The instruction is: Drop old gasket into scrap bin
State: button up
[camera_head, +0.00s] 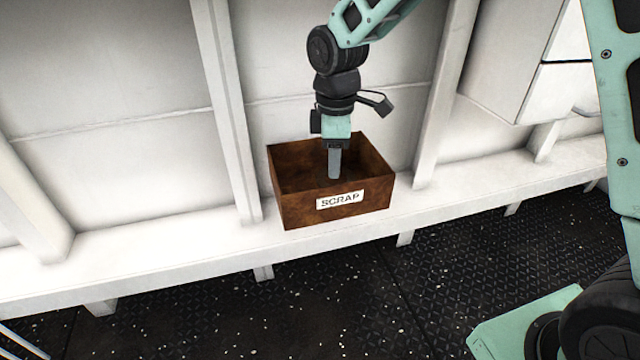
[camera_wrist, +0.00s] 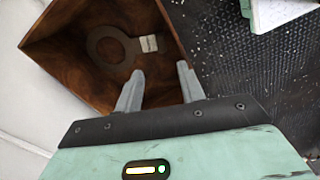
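The scrap bin (camera_head: 290,205) is a brown, rust-coloured open box labelled SCRAP on a white ledge. It also shows in the wrist view (camera_wrist: 60,25). The old gasket (camera_wrist: 97,44), a flat grey-brown ring with a tab and a pale tag, lies inside the bin in the wrist view. The bin's front wall hides it in the head view. My gripper (camera_head: 334,176) points down over the bin, its fingertips within the opening. In the wrist view my gripper's fingers (camera_wrist: 160,74) are apart with nothing between them, and the gasket lies beyond the tips.
The white ledge (camera_head: 150,243) runs along a white ribbed wall. A white cabinet (camera_head: 510,60) hangs to the right of the bin. The dark, speckled riveted deck (camera_head: 330,310) lies below and in front of the ledge.

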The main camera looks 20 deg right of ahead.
notch_tip(320, 180, up, 8)
jog(key=p, duration=0.3)
jog(key=shift+f, duration=0.25)
jog(key=s+a+m, duration=0.2)
jog(key=s+m, duration=0.2)
jog(key=s, duration=1)
jog(key=s+a+m, duration=0.2)
jog(key=s+m, duration=0.1)
jog(key=s, duration=1.1)
notch_tip(320, 180, up, 34)
jog(key=p, duration=3.5)
jog(key=shift+r+y, duration=0.25)
jog(key=shift+y, duration=0.05)
